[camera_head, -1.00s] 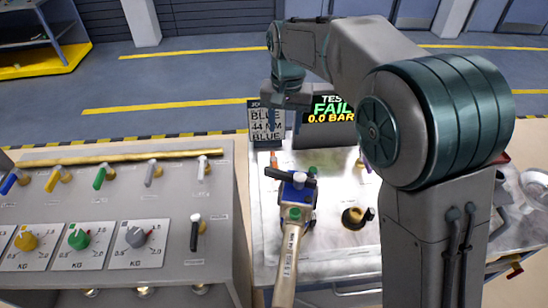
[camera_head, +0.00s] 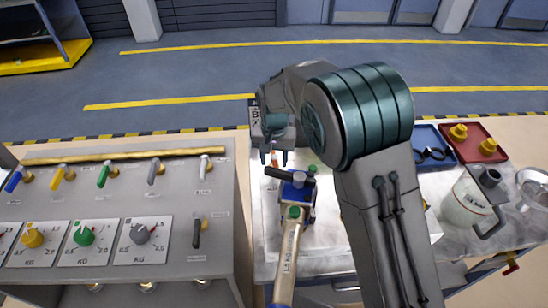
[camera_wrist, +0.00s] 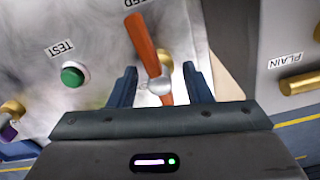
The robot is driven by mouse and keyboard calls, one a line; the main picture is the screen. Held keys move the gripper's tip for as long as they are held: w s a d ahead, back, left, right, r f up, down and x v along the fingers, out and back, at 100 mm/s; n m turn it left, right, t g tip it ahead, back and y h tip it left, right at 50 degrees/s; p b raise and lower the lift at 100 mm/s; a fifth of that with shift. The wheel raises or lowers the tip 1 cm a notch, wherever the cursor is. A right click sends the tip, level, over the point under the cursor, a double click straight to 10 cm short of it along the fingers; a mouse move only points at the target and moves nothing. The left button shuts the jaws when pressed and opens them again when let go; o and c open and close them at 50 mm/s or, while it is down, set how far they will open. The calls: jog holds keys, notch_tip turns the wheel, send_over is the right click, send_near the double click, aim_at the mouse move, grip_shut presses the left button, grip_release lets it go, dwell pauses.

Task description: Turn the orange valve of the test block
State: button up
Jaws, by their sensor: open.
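The orange valve is a flat lever on a silver hub (camera_wrist: 145,45), standing on the white panel of the test block (camera_wrist: 95,30) in the wrist view. It also shows small in the head view (camera_head: 274,158). My gripper (camera_wrist: 161,85) is open, with one dark blue finger on each side of the lever's near end. The lever is tilted slightly and lies between the fingers, with visible gaps on both sides. In the head view my gripper (camera_head: 273,162) points down over the valve. The wrist body hides the lower part of the wrist view.
A green TEST button (camera_wrist: 73,75) is left of the lever. A lever console (camera_head: 120,210) stands left. A blue tray (camera_head: 428,138), red tray (camera_head: 472,134) and jug (camera_head: 465,205) are right.

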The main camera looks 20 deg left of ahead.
jog(key=shift+f, duration=0.4)
grip_shut()
